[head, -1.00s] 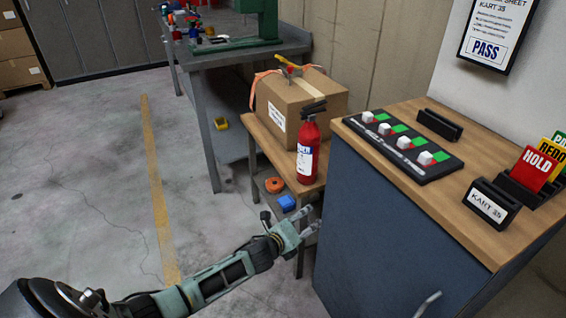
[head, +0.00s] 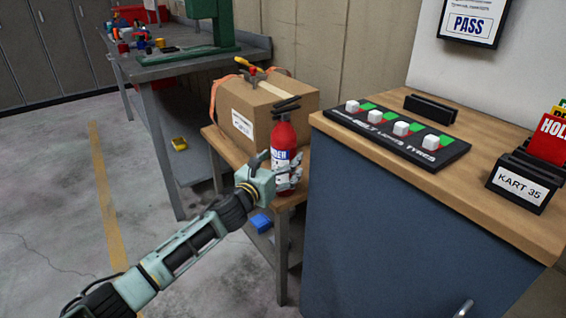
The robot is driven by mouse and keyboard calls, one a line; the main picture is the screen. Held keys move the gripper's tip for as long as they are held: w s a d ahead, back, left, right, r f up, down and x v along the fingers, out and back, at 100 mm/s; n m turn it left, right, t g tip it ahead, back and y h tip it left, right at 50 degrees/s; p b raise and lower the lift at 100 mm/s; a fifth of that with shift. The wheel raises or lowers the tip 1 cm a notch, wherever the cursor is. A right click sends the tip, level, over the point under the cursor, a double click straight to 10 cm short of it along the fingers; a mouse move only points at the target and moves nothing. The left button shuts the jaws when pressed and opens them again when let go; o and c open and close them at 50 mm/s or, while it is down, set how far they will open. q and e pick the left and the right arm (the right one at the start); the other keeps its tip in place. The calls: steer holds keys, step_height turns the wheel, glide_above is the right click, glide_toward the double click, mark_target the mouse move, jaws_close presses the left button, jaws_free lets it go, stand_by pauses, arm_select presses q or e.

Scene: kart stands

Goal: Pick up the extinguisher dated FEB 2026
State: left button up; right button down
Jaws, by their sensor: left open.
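One red extinguisher (head: 284,137) with a black handle and a white-and-blue label stands upright on the small wooden bench (head: 222,140), in front of a cardboard box. Its date is too small to read. My left gripper (head: 291,170) is open at the extinguisher's lower part, with fingers in front of it and overlapping its base in the view. I cannot tell whether they touch it. My right gripper is not in view.
The cardboard box (head: 250,108) with tools on top stands behind the extinguisher. A blue cabinet (head: 370,230) with a wooden top is close on the right, carrying a switch panel (head: 395,138) and a KART 35 card holder (head: 520,182). A grey workbench (head: 190,65) stands behind left.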

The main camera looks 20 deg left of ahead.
arm_select(q)
steer(key=shift+x, duration=1.15)
steer(key=shift+c, duration=0.6)
jaws_close()
steer(key=shift+r, duration=0.2)
